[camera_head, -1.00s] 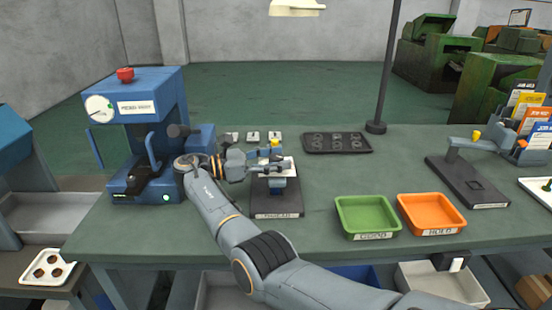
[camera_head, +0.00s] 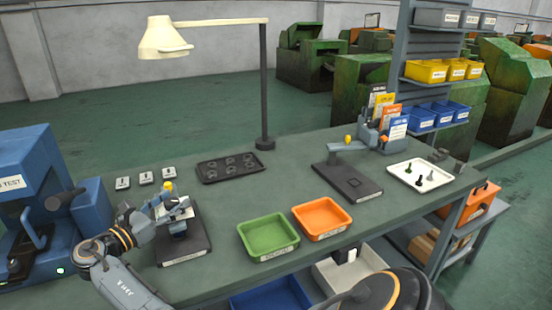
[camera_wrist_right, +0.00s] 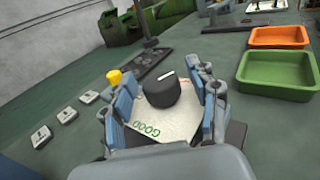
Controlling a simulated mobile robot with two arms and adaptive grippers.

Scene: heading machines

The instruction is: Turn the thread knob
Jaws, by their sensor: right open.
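The thread knob (camera_wrist_right: 162,90) is dark with a white line on top. In the right wrist view it stands above a white card lettered GOOD (camera_wrist_right: 148,128). My right gripper (camera_wrist_right: 168,88) is open, with one finger on each side of the knob; I cannot tell whether either touches it. In the head view the right gripper (camera_head: 178,210) is over a small fixture with a dark base (camera_head: 184,250) and a yellow knob (camera_head: 168,187), at the left of the bench. The gripper partly hides the fixture. My left gripper is not in view.
A blue test machine (camera_head: 30,190) stands left of the gripper. Green (camera_head: 268,236) and orange (camera_head: 321,218) trays sit to the right. A black tray (camera_head: 228,167) and a lamp (camera_head: 263,90) are behind. A second fixture (camera_head: 348,182) stands farther right.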

